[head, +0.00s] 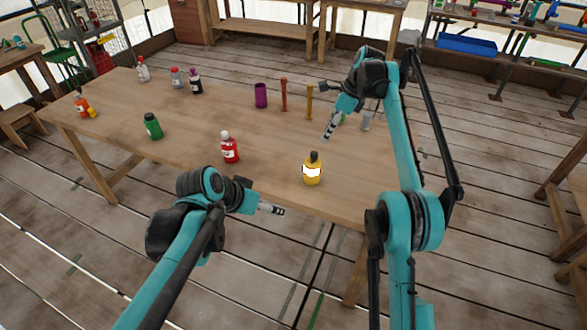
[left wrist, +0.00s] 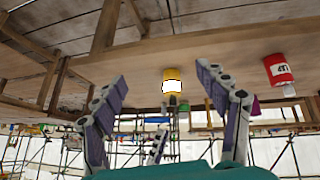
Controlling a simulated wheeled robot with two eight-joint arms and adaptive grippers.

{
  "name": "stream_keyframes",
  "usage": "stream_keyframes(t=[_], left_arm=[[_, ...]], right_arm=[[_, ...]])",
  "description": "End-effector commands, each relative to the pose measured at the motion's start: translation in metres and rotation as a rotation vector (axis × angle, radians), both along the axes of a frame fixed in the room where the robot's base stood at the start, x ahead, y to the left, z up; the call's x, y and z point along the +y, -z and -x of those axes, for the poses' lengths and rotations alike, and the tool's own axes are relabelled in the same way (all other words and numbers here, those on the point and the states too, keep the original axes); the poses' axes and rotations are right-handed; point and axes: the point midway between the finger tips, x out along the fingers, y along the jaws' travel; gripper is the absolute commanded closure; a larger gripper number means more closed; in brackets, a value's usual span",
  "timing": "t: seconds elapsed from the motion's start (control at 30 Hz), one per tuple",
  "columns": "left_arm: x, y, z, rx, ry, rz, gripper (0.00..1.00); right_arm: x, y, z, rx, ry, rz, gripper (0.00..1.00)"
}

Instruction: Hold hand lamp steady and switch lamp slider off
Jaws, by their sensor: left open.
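The hand lamp (head: 312,172) is a yellow body with a dark top and a bright white band. It stands upright near the table's front edge, and shows between my left fingers in the left wrist view (left wrist: 172,84). No slider can be made out on it. My left gripper (head: 274,209) is open and empty, off the front edge, to the lamp's lower left and apart from it. My right gripper (head: 328,132) is over the table behind the lamp, pointing down and not touching it. Its fingers overlap, so its opening is unclear.
A red bottle (head: 230,148) and a green bottle (head: 152,126) stand left of the lamp on the wooden table (head: 200,112). A purple cup (head: 261,95) and two upright posts (head: 283,94) stand behind. The tabletop around the lamp is clear.

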Motion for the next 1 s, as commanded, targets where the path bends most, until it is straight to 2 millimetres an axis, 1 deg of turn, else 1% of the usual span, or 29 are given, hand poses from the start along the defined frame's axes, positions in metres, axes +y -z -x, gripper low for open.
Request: stream_keyframes(t=[0.03, 0.27, 0.4, 0.47, 0.5, 0.6, 0.7, 0.8, 0.9, 1.0], left_arm=[[-0.004, 0.000, -0.018, -0.006, 0.037, 0.017, 0.27], [-0.026, 0.009, -0.088, -0.072, 0.226, 0.096, 0.27], [-0.036, 0.021, -0.129, -0.135, 0.337, 0.144, 0.27], [-0.040, 0.028, -0.146, -0.167, 0.382, 0.166, 0.27], [-0.042, 0.033, -0.157, -0.191, 0.413, 0.179, 0.27], [-0.046, 0.047, -0.182, -0.255, 0.486, 0.213, 0.27], [-0.049, 0.063, -0.203, -0.324, 0.552, 0.241, 0.27], [-0.051, 0.077, -0.219, -0.390, 0.605, 0.264, 0.27], [-0.052, 0.088, -0.230, -0.444, 0.644, 0.281, 0.27], [-0.052, 0.096, -0.236, -0.481, 0.669, 0.290, 0.27]], right_arm=[[0.000, 0.000, 0.000, 0.000, 0.000, 0.000, 0.66], [0.000, 0.000, 0.000, 0.000, 0.000, 0.000, 0.66], [0.000, 0.000, 0.000, 0.000, -0.001, 0.000, 0.66], [0.000, 0.000, 0.000, 0.000, -0.001, 0.000, 0.66], [0.000, 0.000, 0.000, 0.000, -0.001, 0.000, 0.66], [0.000, 0.000, 0.000, 0.000, -0.001, 0.000, 0.66], [0.000, 0.000, 0.000, 0.000, -0.001, 0.000, 0.66], [0.000, 0.000, 0.000, 0.000, -0.001, 0.000, 0.66], [0.000, 0.000, 0.000, 0.000, -0.001, 0.000, 0.66], [0.000, 0.000, 0.000, 0.000, -0.001, 0.000, 0.66]])
